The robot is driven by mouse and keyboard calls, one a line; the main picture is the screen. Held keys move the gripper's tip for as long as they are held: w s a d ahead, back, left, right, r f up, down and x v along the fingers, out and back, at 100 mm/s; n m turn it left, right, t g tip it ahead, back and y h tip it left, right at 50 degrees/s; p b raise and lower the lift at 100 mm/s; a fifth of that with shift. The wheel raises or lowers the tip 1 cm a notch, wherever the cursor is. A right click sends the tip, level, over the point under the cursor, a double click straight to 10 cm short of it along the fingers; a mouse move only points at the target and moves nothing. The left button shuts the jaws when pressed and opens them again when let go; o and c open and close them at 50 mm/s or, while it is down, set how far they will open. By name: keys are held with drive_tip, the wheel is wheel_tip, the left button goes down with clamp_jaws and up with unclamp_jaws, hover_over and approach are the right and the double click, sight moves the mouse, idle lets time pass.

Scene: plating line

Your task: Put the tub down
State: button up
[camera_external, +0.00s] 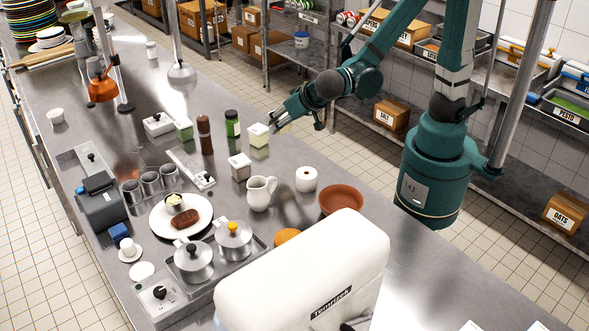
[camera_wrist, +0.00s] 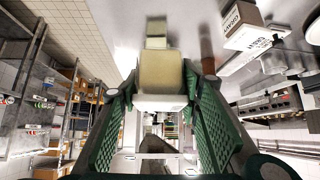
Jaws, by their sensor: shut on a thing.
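My gripper (camera_external: 274,124) reaches in from the right over the steel counter and is shut on a small pale tub (camera_external: 258,135) with a cream top. In the wrist view the tub (camera_wrist: 162,73) sits between the two green fingers (camera_wrist: 160,98). It looks roughly upright at the counter's back edge area. A greenish patch shows just below it, and I cannot tell whether this is a reflection or part of the tub. I also cannot tell whether its base touches the counter.
A green bottle (camera_external: 232,124) and a brown mill (camera_external: 205,134) stand just left of the tub. A pale-topped box (camera_external: 240,166), a white jug (camera_external: 261,192) and a white jar (camera_external: 306,179) stand nearer. A terracotta bowl (camera_external: 341,200) is to the right. Bare counter lies around the tub's right side.

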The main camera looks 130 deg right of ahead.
drive_tip(key=shift+r, duration=1.2)
drive_tip(key=w+a+f+n+t+y, duration=0.3)
drive_tip(key=a+n, duration=0.3)
drive_tip(key=a, duration=0.6)
drive_tip(key=w+a+f+n+t+y+p, duration=0.1)
drive_tip(key=w+a+f+n+t+y, duration=0.15)
drive_tip(key=a+n, duration=0.6)
drive_tip(key=w+a+f+n+t+y, duration=0.3)
drive_tip(key=w+a+y, duration=0.1)
drive_tip(key=a, duration=1)
drive_tip(key=s+a+r+n+g+y, duration=0.25)
drive_tip(key=a+n, duration=0.35)
drive_tip(key=a, duration=0.6)
drive_tip(key=s+a+r+n+g+y+p, duration=0.1)
drive_tip(key=a+r+n+g+y, duration=0.4)
drive_tip(key=a, duration=0.7)
drive_tip(key=s+a+r+n+g+y, duration=0.1)
drive_tip(key=s+a+n+g, duration=0.1)
drive_tip(key=a+n, duration=0.75)
drive_tip(key=shift+a+f+m, duration=0.35)
drive_tip(key=shift+f+m, duration=0.1)
drive_tip(key=shift+f, duration=0.4)
drive_tip(key=shift+a+f+m, duration=0.3)
drive_tip(key=shift+f+m, duration=0.1)
drive_tip(key=shift+f, duration=0.45)
drive_tip(key=shift+a+f+m, duration=0.35)
drive_tip(key=shift+f+m, duration=0.1)
drive_tip(key=shift+f, duration=0.4)
drive_tip(key=shift+f, duration=0.1)
